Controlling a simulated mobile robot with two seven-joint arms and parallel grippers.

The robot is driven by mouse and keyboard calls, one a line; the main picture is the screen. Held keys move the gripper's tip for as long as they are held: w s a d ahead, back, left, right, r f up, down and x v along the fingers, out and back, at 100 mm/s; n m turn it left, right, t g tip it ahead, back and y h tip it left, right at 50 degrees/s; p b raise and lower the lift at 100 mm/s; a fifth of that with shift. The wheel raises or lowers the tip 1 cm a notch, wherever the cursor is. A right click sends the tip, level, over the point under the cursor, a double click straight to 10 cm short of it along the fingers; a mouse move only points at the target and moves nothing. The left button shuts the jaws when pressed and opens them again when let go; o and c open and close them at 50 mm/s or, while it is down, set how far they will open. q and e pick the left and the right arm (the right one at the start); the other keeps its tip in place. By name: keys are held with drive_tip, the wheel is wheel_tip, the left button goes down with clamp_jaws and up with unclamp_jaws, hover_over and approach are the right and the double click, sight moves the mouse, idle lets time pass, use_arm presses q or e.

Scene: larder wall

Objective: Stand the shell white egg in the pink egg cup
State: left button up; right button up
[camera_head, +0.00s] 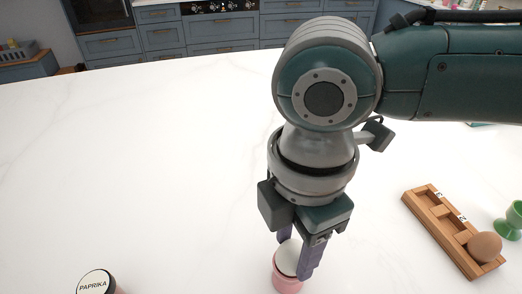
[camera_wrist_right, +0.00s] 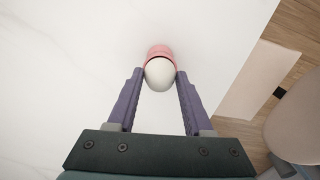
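The shell white egg (camera_head: 288,257) is upright, right at the mouth of the pink egg cup (camera_head: 287,284) at the bottom of the head view. In the right wrist view, the egg (camera_wrist_right: 160,75) covers much of the pink cup (camera_wrist_right: 159,50). I cannot tell whether the egg rests fully in the cup. My right gripper (camera_head: 295,258) points down with a finger on each side of the egg; in the wrist view its fingertips (camera_wrist_right: 160,73) close against the egg's sides. My left gripper is not in view.
A wooden rack (camera_head: 441,226) at the right holds a brown egg (camera_head: 485,247), with a green egg cup (camera_head: 512,220) beside it. A paprika jar (camera_head: 97,283) stands at the bottom left. The white worktop between is clear.

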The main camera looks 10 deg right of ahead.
drive_tip(key=o, duration=0.5)
